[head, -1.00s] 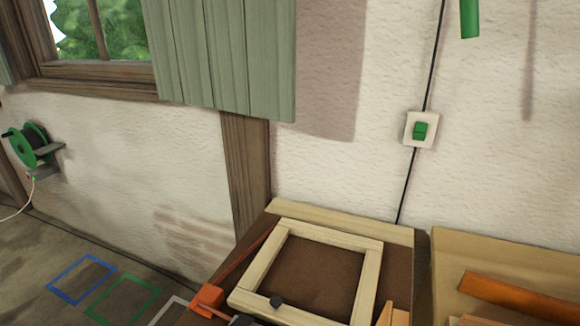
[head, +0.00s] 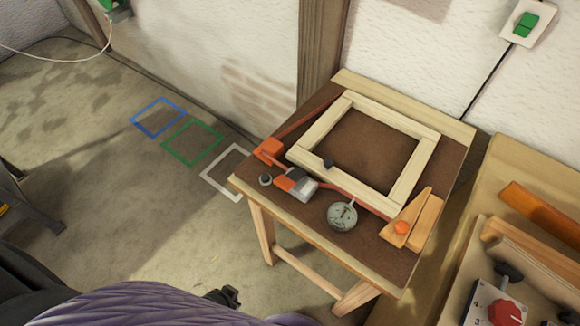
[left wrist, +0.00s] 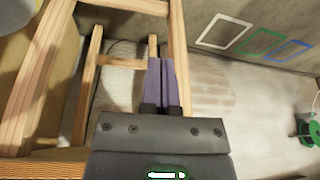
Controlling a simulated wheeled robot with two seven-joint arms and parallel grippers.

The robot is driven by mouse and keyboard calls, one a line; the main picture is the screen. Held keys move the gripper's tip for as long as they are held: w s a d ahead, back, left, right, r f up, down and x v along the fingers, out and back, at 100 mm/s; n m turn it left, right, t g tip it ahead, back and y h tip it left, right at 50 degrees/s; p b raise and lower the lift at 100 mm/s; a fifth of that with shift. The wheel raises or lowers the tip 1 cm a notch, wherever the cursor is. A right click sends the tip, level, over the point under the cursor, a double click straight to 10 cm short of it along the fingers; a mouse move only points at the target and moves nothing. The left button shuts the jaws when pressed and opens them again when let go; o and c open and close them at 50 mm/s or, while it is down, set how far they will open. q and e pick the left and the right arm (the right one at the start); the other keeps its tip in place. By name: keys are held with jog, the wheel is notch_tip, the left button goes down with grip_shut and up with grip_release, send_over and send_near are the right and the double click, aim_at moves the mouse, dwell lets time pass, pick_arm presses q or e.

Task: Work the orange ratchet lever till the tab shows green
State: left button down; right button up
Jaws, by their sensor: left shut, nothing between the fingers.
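A pale wooden frame (head: 310,137) lies on the brown-topped bench (head: 440,205), with a red strap (head: 355,200) along its sides. The ratchet (head: 297,184), orange and grey, sits at the frame's near-left side. Its orange part looks like the lever (head: 283,183). An orange block (head: 268,150) is at the left corner. A round dial (head: 342,216) lies right of the ratchet. I cannot make out the tab or its colour. In the left wrist view my left gripper (left wrist: 161,62) is shut and empty, its purple fingers pointing toward the bench legs. My right gripper is not in view.
Orange-tan wedges (head: 405,222) lie at the bench's right corner. A second bench to the right holds a box with a red knob (head: 505,313). Blue (head: 158,117), green (head: 193,142) and white outlines mark the clear floor at left. A green switch (head: 526,24) is on the wall.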

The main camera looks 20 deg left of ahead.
aim_at(283, 183)
pick_arm(q)
jog(key=w+d+r+t+h+p, duration=0.1)
jog(key=w+r+t+p, duration=0.1)
jog(key=w+r, duration=0.4)
jog(key=w+d+r+m+t+h+p, duration=0.1)
jog(key=w+r+p, duration=0.4)
jog(key=r, duration=1.1)
jog(key=w+d+r+t+h+p, duration=0.1)
jog(key=w+d+r+t+p, duration=0.1)
jog(key=w+r, duration=0.4)
notch_tip(283, 183, up, 6)
jog(key=shift+w+f+m+t+p, duration=0.3)
jog(key=shift+t+p, duration=0.2)
jog(key=shift+p, duration=0.4)
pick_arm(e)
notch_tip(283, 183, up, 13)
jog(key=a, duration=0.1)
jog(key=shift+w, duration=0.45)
pick_arm(q)
jog(key=shift+d, duration=0.1)
